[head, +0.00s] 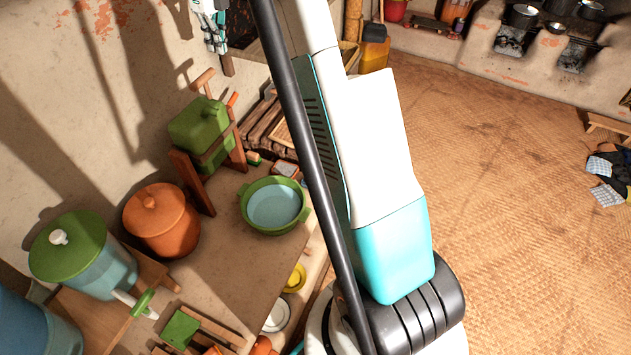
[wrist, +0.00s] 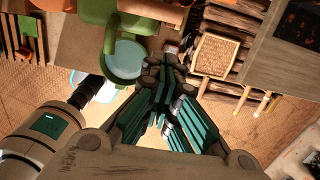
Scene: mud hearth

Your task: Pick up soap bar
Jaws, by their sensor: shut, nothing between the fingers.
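I cannot pick out the soap bar for certain.
On the counter stand a green container on a wooden stand (head: 200,125), an orange lidded pot (head: 160,220) and a green-lidded pot (head: 80,255). Stacked wood (head: 265,122) lies behind the basin. The woven floor mat (head: 500,190) is mostly clear.

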